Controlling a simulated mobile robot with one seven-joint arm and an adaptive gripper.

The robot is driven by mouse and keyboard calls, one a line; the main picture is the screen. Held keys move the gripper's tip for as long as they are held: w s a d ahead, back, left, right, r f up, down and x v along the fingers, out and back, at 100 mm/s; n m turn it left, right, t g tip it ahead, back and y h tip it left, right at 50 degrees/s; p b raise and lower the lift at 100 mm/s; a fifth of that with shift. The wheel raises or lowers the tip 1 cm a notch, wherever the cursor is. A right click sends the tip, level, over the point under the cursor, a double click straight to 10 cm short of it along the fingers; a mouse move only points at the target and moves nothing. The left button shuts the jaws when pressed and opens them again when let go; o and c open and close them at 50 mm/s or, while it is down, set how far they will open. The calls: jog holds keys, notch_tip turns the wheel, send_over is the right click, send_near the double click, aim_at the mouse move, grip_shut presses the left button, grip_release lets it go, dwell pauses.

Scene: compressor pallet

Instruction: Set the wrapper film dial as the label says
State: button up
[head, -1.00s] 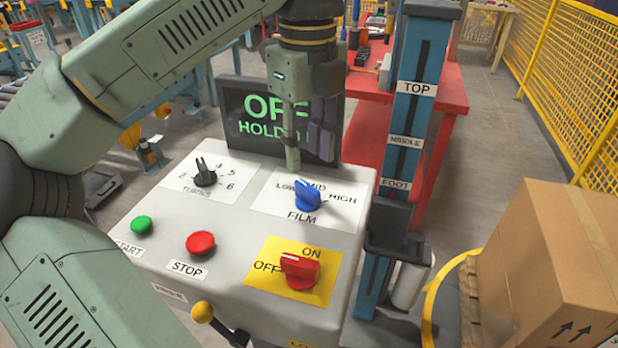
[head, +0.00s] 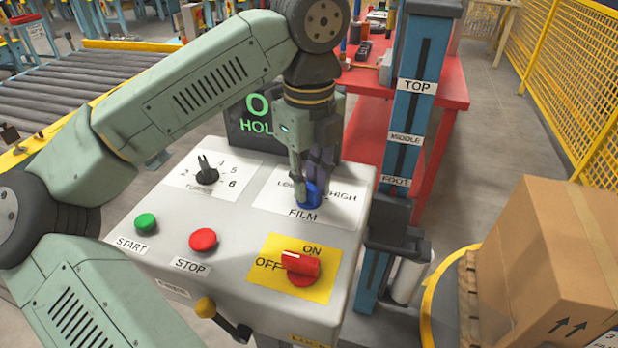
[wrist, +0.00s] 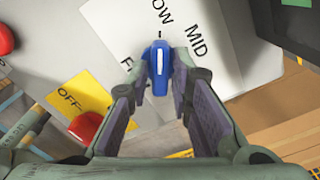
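The blue film dial (head: 309,195) sits on a white plate on the grey control box, with FILM below it and HIGH to its right. In the wrist view the dial (wrist: 159,68) has its white line towards a tick by the partly cut-off LOW label (wrist: 163,14). The MID label (wrist: 197,43) is to the right of that. My gripper (head: 308,178) is down over the dial, one finger on each side. In the wrist view the fingers look open, with little gap beside the dial; contact cannot be told. HIGH is out of the wrist view.
A black turns dial (head: 206,172), green start button (head: 146,222), red stop button (head: 203,239) and red on/off switch (head: 301,265) share the panel. A screen (head: 246,118) stands behind, partly hidden. A blue mast (head: 405,120) and a carton (head: 555,270) with a cut-off label are right.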

grip_shut()
jog(key=shift+m+b, duration=0.3)
jog(key=m+b, duration=0.1)
jog(key=m, duration=0.1)
jog(key=shift+f+m+b, duration=0.1)
jog(key=shift+m+b, duration=0.25)
jog(key=shift+m, duration=0.05)
jog(key=m+b, duration=0.1)
jog(key=m, duration=0.3)
jog(key=shift+m+b, duration=0.45)
jog(key=shift+m, duration=1.65)
jog(key=shift+o, duration=2)
grip_release()
